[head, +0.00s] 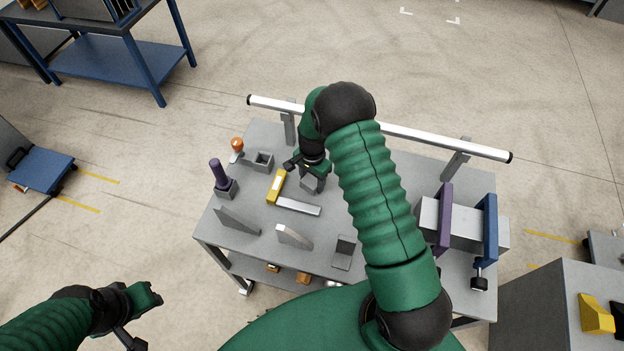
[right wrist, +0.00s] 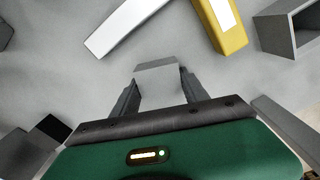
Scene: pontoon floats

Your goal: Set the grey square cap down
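The grey square cap (right wrist: 158,78) is between the two fingers of my right gripper (right wrist: 158,88) in the right wrist view, with a finger against each side. In the head view the right gripper (head: 311,172) is low over the middle of the grey table (head: 262,232), and the cap (head: 313,184) shows just below it, partly covered by the gripper. I cannot tell whether the cap touches the tabletop. My left gripper (head: 146,312) is at the lower left, away from the table; its fingers are unclear.
A yellow block (head: 276,187) and a silver bar (head: 298,206) lie left of the cap. Open grey boxes (head: 263,161) (head: 344,251), upright plates (head: 294,237) and a purple-handled tool (head: 220,178) stand around. Purple (head: 443,220) and blue (head: 489,228) clamps are at right. A white rail (head: 430,137) runs behind.

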